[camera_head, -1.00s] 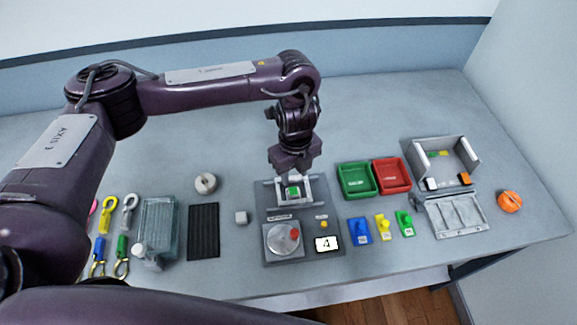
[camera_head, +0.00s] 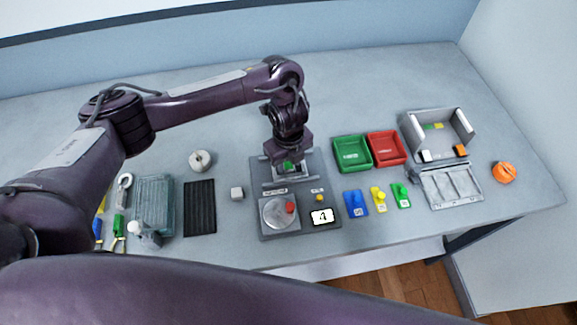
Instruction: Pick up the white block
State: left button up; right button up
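A small pale, whitish block (camera_head: 237,193) stands on the table, left of the grey device. Another small white block (camera_head: 425,155) is in the open grey box at the right. My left gripper (camera_head: 288,165) points down over the holder at the back of the grey device (camera_head: 256,165), to the right of the pale block and apart from it. A green piece (camera_head: 288,166) shows at the fingertips. The fingers are small and partly hidden, so I cannot tell whether they are open or shut on it. My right gripper is not in view.
A black ribbed mat (camera_head: 200,207) lies left of the pale block. The table's back is clear.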

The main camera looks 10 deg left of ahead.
pick_arm(q)
jog(key=c, duration=0.6)
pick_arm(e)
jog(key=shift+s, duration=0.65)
pick_arm(q)
jog(key=shift+r, duration=0.15)
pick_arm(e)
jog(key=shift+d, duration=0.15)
